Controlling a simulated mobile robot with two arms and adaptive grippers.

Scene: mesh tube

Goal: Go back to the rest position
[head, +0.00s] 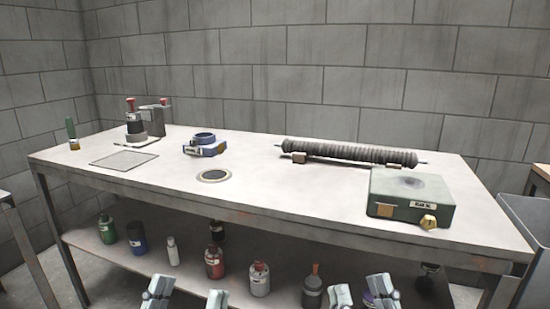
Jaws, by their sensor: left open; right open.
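My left gripper (187,295) is at the bottom edge of the head view, left of centre. Its two fingers stand apart with nothing between them. My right gripper (361,293) is at the bottom edge, right of centre, also with its fingers apart and empty. Both are in front of the workbench (290,200), low against its lower shelf in the picture, and touch nothing that I can see. The rest of both grippers is cut off by the frame. A dark ribbed tube (350,152) lies across small supports at the back right of the bench top.
A green box (411,200) with a brass knob stands front right. A round disc (214,175), blue ring device (205,145), flat plate (124,160), red-topped apparatus (147,122) and green-handled brush (71,133) are further left. Several bottles stand on the lower shelf (190,280).

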